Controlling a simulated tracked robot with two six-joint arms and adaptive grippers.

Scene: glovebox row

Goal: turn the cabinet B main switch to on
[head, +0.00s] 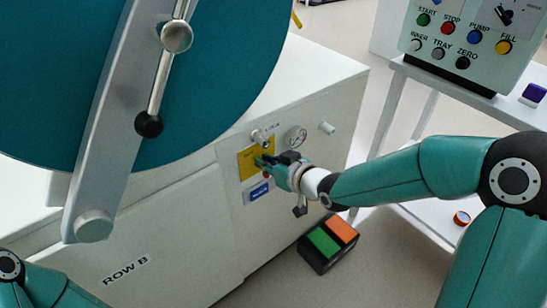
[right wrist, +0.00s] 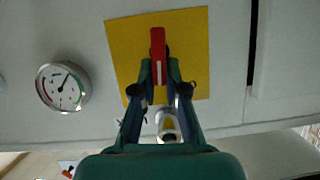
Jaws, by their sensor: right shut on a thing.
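The white cabinet (head: 150,255) is marked ROW B on its front. A yellow plate (head: 246,163) on its front carries the main switch, whose red handle (right wrist: 158,42) shows in the right wrist view, standing lengthwise up the picture. The yellow plate (right wrist: 190,50) lies behind it there. My right gripper (head: 266,162) is at the plate, with its fingers (right wrist: 159,82) shut on the handle's near end. In the head view the gripper hides the handle. Only part of my left arm shows at bottom left; its gripper is out of view.
A round gauge (head: 296,138) and a blue label (head: 258,191) sit close to the plate. A large teal round door with a metal bar (head: 110,120) fills the upper left. A green-and-orange pedal box (head: 328,243) is on the floor. A button panel (head: 462,62) stands upper right.

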